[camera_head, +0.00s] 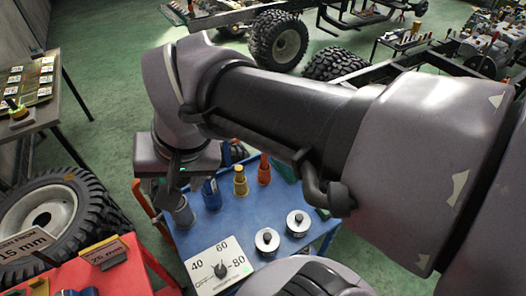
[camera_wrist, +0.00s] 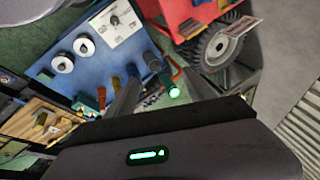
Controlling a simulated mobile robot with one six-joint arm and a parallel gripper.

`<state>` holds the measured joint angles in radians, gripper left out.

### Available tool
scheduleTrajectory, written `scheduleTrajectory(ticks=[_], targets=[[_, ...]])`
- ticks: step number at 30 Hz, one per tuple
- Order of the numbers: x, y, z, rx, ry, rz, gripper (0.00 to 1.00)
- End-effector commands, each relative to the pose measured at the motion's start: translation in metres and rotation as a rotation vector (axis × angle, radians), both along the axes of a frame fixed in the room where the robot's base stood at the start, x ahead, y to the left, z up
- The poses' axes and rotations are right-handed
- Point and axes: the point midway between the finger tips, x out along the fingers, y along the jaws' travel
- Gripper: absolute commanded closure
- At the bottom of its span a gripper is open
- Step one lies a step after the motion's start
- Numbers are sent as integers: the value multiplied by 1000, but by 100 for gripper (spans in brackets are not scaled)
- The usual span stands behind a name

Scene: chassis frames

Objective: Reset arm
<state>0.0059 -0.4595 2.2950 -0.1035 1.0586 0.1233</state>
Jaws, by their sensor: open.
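My gripper (camera_head: 174,180) hangs at the left edge of the blue cart top, above a grey cylindrical piece (camera_head: 181,212). In the wrist view my gripper (camera_wrist: 162,80) has its two dark fingers spread apart. My arm crosses the head view from the right edge to the upper left, bent, and hides part of the cart.
The blue cart (camera_head: 245,212) holds blue (camera_head: 211,194), yellow (camera_head: 240,181) and orange (camera_head: 264,170) pieces, two silver round parts (camera_head: 267,240) and a dial plate (camera_head: 218,268). A red table (camera_head: 110,278) and a tyre (camera_head: 85,195) stand to the left.

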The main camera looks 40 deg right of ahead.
Motion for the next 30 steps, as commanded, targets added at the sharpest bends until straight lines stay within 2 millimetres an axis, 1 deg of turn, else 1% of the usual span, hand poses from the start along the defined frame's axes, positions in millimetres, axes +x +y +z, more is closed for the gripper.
scheduleTrajectory(ticks=[1, 3, 6, 9, 15, 17, 20, 23, 24, 27, 28, 30], targets=[[-23, 2, -5, -5, -44, 31, 38], [-45, 4, -15, -15, -88, 68, 38], [-62, 6, -24, -21, -121, 97, 38], [-66, 6, -27, -24, -129, 104, 38], [-65, 6, -27, -24, -128, 103, 38], [-65, 6, -33, -24, -128, 102, 38], [-65, 6, -57, -23, -127, 103, 38], [-65, 6, -98, -23, -127, 103, 38], [-65, 6, -118, -23, -127, 102, 38], [-65, 6, -164, -23, -127, 102, 38], [-65, 6, -175, -23, -127, 102, 38], [-65, 6, -188, -23, -127, 102, 38]])
